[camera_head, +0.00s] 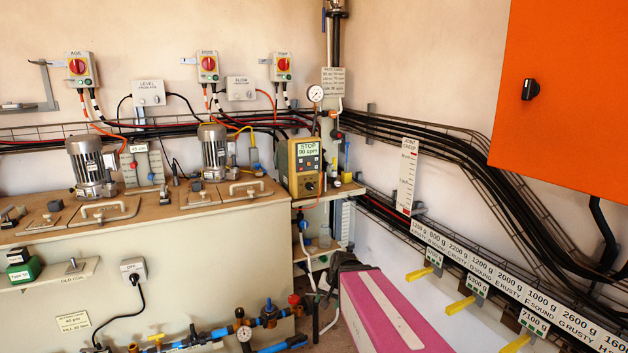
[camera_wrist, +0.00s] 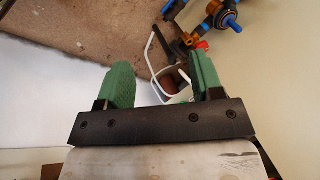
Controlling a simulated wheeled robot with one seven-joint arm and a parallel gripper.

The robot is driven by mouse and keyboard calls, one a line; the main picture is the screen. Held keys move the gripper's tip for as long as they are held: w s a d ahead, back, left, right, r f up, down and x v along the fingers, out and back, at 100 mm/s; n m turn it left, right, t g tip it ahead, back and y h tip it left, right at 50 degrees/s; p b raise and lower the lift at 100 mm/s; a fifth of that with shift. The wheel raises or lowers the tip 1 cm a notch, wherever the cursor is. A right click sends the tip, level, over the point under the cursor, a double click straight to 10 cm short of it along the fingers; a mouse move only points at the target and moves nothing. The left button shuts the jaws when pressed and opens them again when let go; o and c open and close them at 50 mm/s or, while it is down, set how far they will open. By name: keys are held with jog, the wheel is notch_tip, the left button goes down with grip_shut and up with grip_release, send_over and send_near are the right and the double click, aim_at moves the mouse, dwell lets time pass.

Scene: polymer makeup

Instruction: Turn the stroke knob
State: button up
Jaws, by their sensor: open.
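A yellowish pump unit (camera_head: 303,168) with a display reading "STOP 90 spm" stands at the right end of the brown-topped tank, in the head view. A small dark round part (camera_head: 310,187) sits low on its front; I cannot tell for sure whether this is the stroke knob. My gripper (camera_wrist: 162,68) shows in the wrist view with two green fingers spread apart and nothing between them. It points down toward the floor area and is apart from any knob. I do not see it in the head view.
Two motors (camera_head: 90,165) (camera_head: 214,150) stand on the tank top (camera_head: 160,207). A pink-topped block (camera_head: 395,310) fills the lower middle. An orange cabinet (camera_head: 565,100) hangs at the upper right. Blue piping with valves (camera_head: 268,313) runs low; a blue-handled valve (camera_wrist: 222,17) shows in the wrist view.

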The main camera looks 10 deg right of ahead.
jog(key=w+a+r+m+t+y, duration=0.35)
jog(key=w+r+m, duration=0.4)
jog(key=w, duration=0.25)
jog(key=m+t, duration=1.1)
jog(key=m, duration=0.8)
send_near(311, 187)
jog(key=shift+n+y, duration=0.25)
jog(key=x, duration=0.9)
jog(key=shift+w+f, duration=0.1)
jog(key=shift+w, duration=0.05)
jog(key=c, duration=0.9)
